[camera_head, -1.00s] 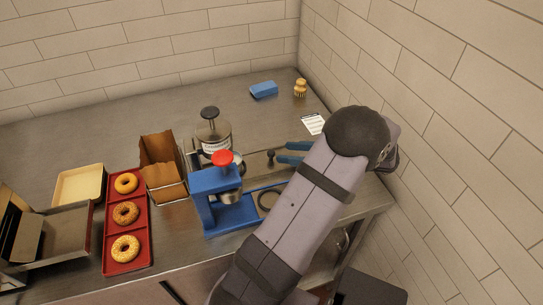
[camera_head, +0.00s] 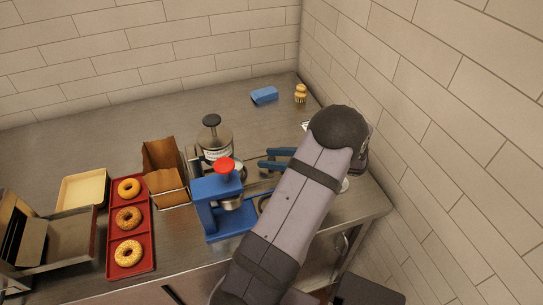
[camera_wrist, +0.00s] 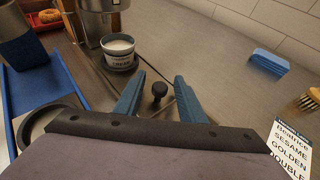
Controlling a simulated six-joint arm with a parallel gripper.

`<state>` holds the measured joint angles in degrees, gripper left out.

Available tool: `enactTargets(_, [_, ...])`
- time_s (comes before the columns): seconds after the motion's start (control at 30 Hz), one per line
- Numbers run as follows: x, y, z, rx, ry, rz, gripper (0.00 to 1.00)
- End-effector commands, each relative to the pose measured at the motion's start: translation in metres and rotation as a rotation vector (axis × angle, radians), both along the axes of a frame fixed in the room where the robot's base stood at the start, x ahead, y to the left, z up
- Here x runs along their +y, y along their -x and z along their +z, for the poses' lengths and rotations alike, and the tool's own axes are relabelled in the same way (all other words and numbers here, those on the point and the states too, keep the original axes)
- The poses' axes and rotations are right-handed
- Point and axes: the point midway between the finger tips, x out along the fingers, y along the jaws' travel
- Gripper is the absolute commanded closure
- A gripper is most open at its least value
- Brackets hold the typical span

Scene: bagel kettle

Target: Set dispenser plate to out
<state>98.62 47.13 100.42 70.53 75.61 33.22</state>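The dispenser (camera_head: 215,143) is a clear labelled jar with a black top knob, at the middle of the counter. In the wrist view its metal body (camera_wrist: 103,22) stands behind a labelled white-filled cup (camera_wrist: 120,55). A small black knob (camera_wrist: 159,89), apparently the dispenser plate's handle, stands on a metal strip right of the cup. My gripper (camera_head: 265,159) is open. In the wrist view its blue fingers (camera_wrist: 160,78) lie on either side of the knob, with visible gaps. In the head view the knob is not clearly visible. I cannot tell the plate's position.
A blue press (camera_head: 220,200) with a red knob stands close left of my gripper. A red tray (camera_head: 115,245) of bagels, a paper bag (camera_head: 163,160) and a cream tray (camera_head: 80,190) are farther left. A blue sponge (camera_head: 264,95), a brush (camera_head: 300,93) and an order card (camera_wrist: 292,148) lie behind.

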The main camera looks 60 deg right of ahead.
Motion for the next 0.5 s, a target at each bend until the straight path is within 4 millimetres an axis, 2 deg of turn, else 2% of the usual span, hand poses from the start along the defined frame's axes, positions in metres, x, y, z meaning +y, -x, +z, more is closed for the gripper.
enactTargets(0.27, [-0.0001, -0.002, -0.0011, 0.0, 0.0, -0.001, 0.64])
enactTargets(0.3, [-0.0001, -0.002, -0.001, 0.0, 0.0, -0.001, 0.66])
enactTargets(0.43, [0.0, -0.0019, -0.001, 0.0, 0.0, -0.001, 0.97])
enactTargets(0.5, [0.0, -0.0018, -0.0009, 0.0, 0.0, 0.0, 1.0])
